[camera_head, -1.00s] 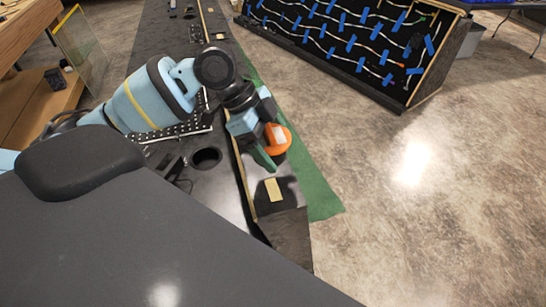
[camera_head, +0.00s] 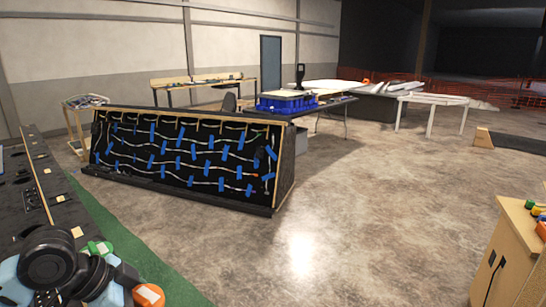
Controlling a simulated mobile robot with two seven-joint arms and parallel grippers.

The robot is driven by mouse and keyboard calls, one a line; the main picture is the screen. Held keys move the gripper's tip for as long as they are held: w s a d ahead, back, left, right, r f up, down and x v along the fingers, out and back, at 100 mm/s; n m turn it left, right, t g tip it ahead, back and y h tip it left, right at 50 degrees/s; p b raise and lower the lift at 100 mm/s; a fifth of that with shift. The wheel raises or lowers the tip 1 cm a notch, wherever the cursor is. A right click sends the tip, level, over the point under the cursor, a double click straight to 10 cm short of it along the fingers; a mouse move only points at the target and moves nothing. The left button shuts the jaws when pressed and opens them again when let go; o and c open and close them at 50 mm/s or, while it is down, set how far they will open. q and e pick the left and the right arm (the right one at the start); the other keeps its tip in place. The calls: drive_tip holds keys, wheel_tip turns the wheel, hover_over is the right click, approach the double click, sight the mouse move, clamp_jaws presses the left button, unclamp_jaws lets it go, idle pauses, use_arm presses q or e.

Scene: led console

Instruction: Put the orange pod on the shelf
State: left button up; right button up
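The orange pod (camera_head: 148,295), with a pale label on top, is at the bottom left of the head view, partly cut off by the lower edge. My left gripper (camera_head: 128,283) is against the pod and appears shut on it, though the frame edge and the blue and black wrist hide part of the grip. The pod appears held out at the right side of the dark bench. My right gripper is not in view. I cannot tell which surface is the shelf.
The dark bench (camera_head: 25,195) lies at left beside a green floor strip (camera_head: 120,238). A black slanted board (camera_head: 190,155) with blue tape stands ahead. A wooden console (camera_head: 510,255) with coloured buttons is at right. The concrete floor (camera_head: 370,220) between is open.

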use_arm(q)
drive_tip(key=n, duration=0.1)
drive_tip(key=w+d+f+n+t+y, duration=0.1)
drive_tip(key=n, duration=0.1)
drive_tip(key=f+n+t, duration=0.1)
drive_tip(key=shift+w+d+f+n+y, duration=0.1)
drive_tip(key=shift+w+d+n+y, duration=0.15)
drive_tip(key=shift+n+y, duration=0.15)
drive_tip(key=n, duration=0.1)
drive_tip(key=n+y, duration=0.1)
drive_tip(key=w+d+n+t+y, duration=0.1)
drive_tip(key=n, duration=0.1)
drive_tip(key=shift+f, duration=0.2)
drive_tip(key=n+y, duration=0.1)
drive_tip(key=n, duration=0.1)
drive_tip(key=shift+w+n+y, duration=0.1)
drive_tip(key=shift+n+y, duration=0.3)
idle(0.4)
